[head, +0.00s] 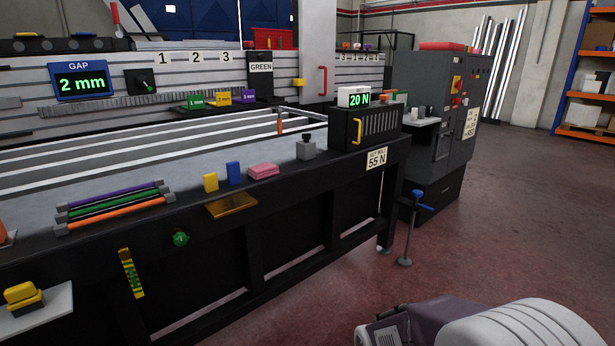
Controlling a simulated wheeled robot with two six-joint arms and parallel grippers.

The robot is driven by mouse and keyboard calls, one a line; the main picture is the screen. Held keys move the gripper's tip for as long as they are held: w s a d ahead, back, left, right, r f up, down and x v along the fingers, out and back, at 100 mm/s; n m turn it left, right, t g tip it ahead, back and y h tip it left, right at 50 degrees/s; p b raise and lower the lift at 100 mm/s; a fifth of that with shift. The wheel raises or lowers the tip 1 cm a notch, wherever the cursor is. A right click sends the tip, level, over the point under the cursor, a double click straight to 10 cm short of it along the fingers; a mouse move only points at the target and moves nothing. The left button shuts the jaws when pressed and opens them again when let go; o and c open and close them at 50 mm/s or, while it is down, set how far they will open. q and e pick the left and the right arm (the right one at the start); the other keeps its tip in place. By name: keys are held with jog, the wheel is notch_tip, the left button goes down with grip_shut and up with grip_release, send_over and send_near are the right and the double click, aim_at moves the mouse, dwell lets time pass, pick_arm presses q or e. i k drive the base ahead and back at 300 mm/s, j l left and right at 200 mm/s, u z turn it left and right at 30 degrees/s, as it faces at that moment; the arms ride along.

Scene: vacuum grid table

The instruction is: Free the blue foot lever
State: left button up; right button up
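The blue foot lever (421,201) shows in the head view to the right of the table's near end. It is a short blue handle at the top of a thin grey post (409,235) on a round foot (404,262) on the floor. The lever slants down to the right. Nothing visibly touches its blue part, and I cannot tell whether it is latched. Neither of my grippers is in view.
The long table (230,133) carries colored rods (115,205), small blocks and a "20 N" display (357,99). A grey cabinet (424,130) stands behind the lever. Red floor (530,220) is open at right.

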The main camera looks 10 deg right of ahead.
aim_at(424, 206)
jog(key=i+l+z, duration=0.1)
jog(key=i+l, duration=0.15)
jog(key=l, duration=0.3)
jog(key=i+l+z, duration=0.1)
jog(key=i+l, duration=0.15)
jog(key=l, duration=0.3)
jog(key=i+l+z, duration=0.1)
jog(key=i+l, duration=0.15)
jog(key=l, duration=0.3)
jog(key=i+l+z, duration=0.1)
jog(key=i+l, duration=0.2)
jog(key=l, duration=0.2)
jog(key=i+l, duration=0.3)
jog(key=l, duration=0.15)
jog(key=i+l+z, duration=0.15)
jog(key=i+l, duration=0.15)
jog(key=l, duration=0.2)
